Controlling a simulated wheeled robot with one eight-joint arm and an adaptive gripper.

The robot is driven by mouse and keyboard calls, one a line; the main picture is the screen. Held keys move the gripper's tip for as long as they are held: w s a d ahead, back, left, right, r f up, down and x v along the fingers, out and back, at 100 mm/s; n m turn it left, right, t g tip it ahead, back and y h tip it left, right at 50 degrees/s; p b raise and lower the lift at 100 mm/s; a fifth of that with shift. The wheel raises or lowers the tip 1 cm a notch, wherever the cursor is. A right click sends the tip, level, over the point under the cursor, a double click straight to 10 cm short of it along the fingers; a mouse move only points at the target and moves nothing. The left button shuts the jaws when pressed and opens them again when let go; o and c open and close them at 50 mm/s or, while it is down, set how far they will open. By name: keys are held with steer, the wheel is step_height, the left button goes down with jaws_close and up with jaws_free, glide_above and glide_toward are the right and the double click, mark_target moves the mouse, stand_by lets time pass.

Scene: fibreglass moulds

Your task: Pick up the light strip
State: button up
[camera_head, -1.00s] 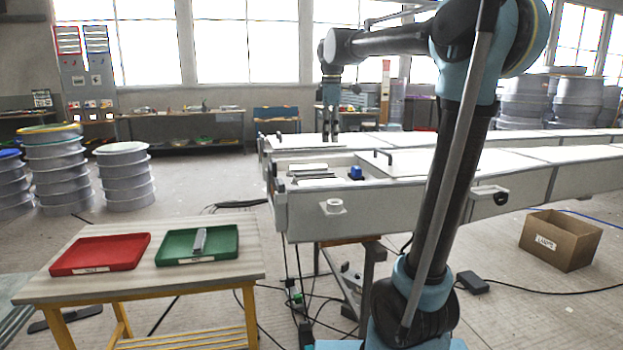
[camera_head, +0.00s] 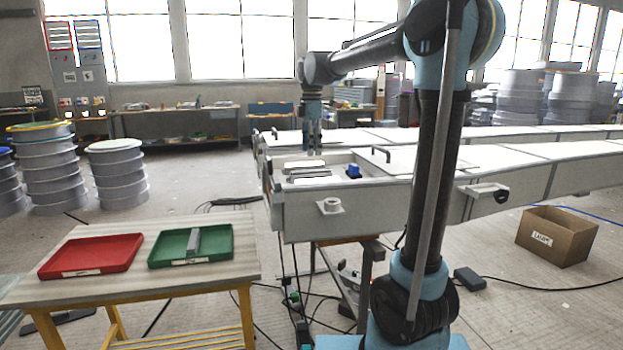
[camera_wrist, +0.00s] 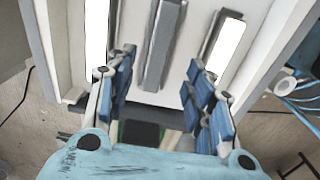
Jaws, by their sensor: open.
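Two bright white strips lie in the open end of the pale mould, one on the left (camera_wrist: 97,40) and one on the right (camera_wrist: 228,48) in the wrist view. A grey bar (camera_wrist: 163,45) lies between them. I cannot tell surely which is the light strip. In the head view, a white strip (camera_head: 304,164) and grey bar sit in the mould's near left end (camera_head: 300,206).
A red tray (camera_head: 60,268) and a green tray (camera_head: 165,256) holding a grey bar (camera_head: 194,242) stand on the wooden table (camera_head: 150,221) at left. A blue object (camera_head: 353,171) sits in the mould. A cardboard box (camera_head: 548,246) is on the floor at right. Cables lie on the floor.

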mark_target(311, 171)
steer(key=shift+a+f, duration=0.15)
steer(key=shift+f, duration=3.8)
jaws_close()
